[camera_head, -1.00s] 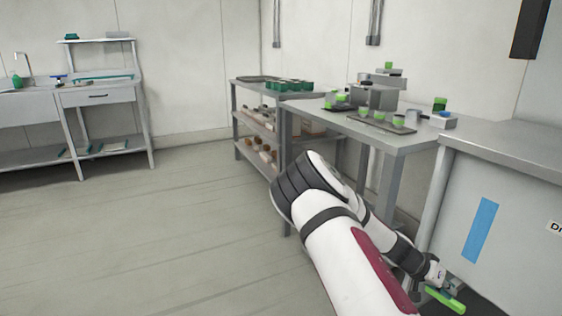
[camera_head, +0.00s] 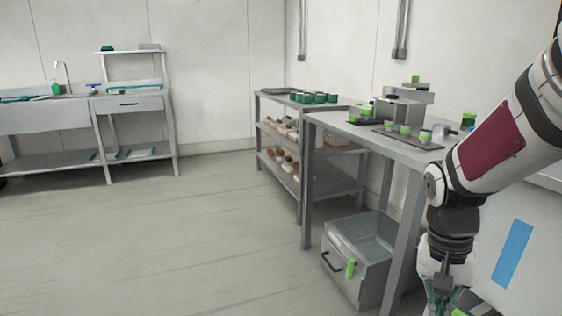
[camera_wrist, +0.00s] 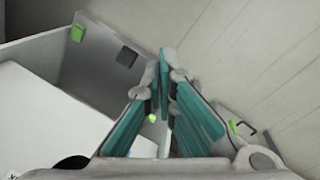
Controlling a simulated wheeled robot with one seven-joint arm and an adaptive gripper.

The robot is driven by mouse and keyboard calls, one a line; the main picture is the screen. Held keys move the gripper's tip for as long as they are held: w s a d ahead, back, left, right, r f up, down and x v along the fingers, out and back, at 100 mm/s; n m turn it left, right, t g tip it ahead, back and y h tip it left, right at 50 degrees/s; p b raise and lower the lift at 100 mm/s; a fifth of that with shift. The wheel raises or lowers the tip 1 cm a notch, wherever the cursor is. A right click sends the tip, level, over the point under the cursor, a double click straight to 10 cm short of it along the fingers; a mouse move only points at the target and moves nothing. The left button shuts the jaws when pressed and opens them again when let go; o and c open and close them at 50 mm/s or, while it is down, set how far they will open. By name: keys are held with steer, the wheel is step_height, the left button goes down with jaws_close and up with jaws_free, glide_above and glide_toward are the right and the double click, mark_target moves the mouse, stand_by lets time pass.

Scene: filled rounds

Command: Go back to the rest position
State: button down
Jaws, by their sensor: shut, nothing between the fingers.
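My gripper (camera_head: 440,303) hangs low at the right of the head view, below my folded arm, and is partly cut off by the bottom edge. In the wrist view its two teal-padded fingers (camera_wrist: 164,62) come together at the tips. They are shut with nothing between them. No object is held in either view.
An open grey drawer (camera_head: 342,279) with a green tag (camera_head: 350,268) juts out below the workbench (camera_head: 392,146), left of my gripper. A cabinet with a blue strip (camera_head: 512,253) stands at the right. Shelving (camera_head: 277,101) stands behind. Floor at left is clear.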

steer(key=s+a+r+n+t+y, duration=0.1)
steer(key=s+a+r+n, duration=0.35)
steer(key=s, duration=0.55)
steer(key=s+a+r+n, duration=0.3)
steer(key=s+a+r, duration=0.25)
steer(key=s, duration=0.45)
step_height(320, 180, up, 30)
steer(key=t+p, duration=0.4)
steer(key=p, duration=2.5)
steer(key=shift+d+r, duration=0.15)
steer(key=shift+d, duration=0.05)
